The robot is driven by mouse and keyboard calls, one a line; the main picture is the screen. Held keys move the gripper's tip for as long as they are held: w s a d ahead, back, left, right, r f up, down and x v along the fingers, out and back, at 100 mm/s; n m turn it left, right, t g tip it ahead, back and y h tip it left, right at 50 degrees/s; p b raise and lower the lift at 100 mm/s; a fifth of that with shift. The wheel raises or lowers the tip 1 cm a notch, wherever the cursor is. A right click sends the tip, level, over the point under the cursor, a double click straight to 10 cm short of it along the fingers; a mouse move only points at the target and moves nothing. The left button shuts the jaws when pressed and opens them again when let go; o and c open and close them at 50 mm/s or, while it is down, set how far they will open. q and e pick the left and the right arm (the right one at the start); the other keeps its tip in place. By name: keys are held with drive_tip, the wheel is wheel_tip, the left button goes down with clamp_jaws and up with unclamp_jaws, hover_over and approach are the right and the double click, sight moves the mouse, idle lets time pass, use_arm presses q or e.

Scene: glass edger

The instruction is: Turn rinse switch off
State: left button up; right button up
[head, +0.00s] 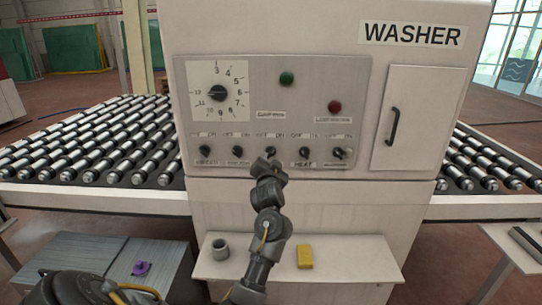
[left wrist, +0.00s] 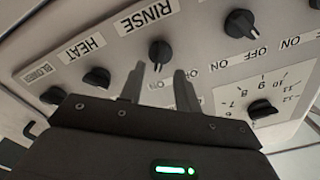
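The washer's control panel (head: 300,110) faces me with a row of black knobs along its lower part. The rinse switch (left wrist: 160,52) is a round black knob beside the RINSE label in the left wrist view. It also shows in the head view as the middle knob (head: 270,150), just above my gripper. My left gripper (left wrist: 159,71) is open, its two fingers pointing at the panel on either side of the rinse knob's line, with the knob at or just past the tips. I cannot tell whether they touch it. My right gripper is not in view.
The heat knob (left wrist: 97,77) and another knob (left wrist: 239,22) flank the rinse knob. A numbered dial (head: 217,93), green button (head: 286,78) and red button (head: 334,107) sit above. Below, a shelf (head: 345,262) holds a grey cup (head: 220,250) and a yellow block (head: 305,257).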

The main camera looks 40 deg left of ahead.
sight(271, 154)
use_arm(q)
drive_tip(key=shift+x, duration=2.05)
drive_tip(key=shift+c, duration=0.3)
clamp_jaws()
